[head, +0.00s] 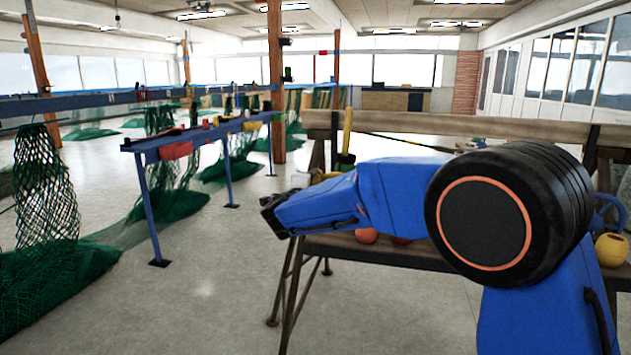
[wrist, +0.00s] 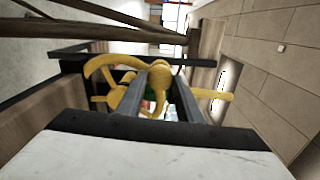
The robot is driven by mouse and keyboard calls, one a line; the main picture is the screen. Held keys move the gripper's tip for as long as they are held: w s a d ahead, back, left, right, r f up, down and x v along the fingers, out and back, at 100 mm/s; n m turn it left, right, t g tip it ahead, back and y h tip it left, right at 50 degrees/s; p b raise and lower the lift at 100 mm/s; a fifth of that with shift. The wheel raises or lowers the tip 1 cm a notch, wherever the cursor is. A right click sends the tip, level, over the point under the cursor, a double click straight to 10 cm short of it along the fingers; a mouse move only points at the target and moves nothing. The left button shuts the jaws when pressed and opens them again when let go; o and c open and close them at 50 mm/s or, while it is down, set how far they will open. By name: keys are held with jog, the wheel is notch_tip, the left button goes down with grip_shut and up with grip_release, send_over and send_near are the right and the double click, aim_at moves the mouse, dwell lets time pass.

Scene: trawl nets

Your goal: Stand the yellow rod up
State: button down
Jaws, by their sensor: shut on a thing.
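The yellow rod (head: 347,128) shows in the head view as an upright yellow piece above my blue forearm, with a dark green part below it. In the wrist view, which is turned on its side, yellow pieces lie between and beyond the grey fingers of my gripper (wrist: 160,82). One straight yellow end (wrist: 214,94) sticks out past the right finger, towards the ceiling side. A curved yellow piece (wrist: 104,62) bends out on the other side. My gripper is shut on the rod. My forearm hides its lower part in the head view, and I cannot tell what it touches.
A wooden trestle bench (head: 330,245) stands behind my arm, with a long beam (head: 400,122) above it. An orange-red ball (head: 366,236) and a yellow float (head: 611,249) are by it. Green nets (head: 45,190) hang from a blue rack at left. The floor between is clear.

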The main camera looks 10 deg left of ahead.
jog(key=shift+a+f+n, duration=0.25)
jog(key=shift+a+n, duration=0.05)
jog(key=shift+n, duration=0.1)
jog(key=shift+a+f, duration=0.1)
jog(key=shift+f, duration=0.05)
dwell(0.4)
jog(key=c, duration=1.3)
grip_release()
jog(key=shift+o, duration=0.2)
jog(key=s, duration=1.7)
jog(key=shift+s+a, duration=0.25)
jog(key=shift+a, duration=0.05)
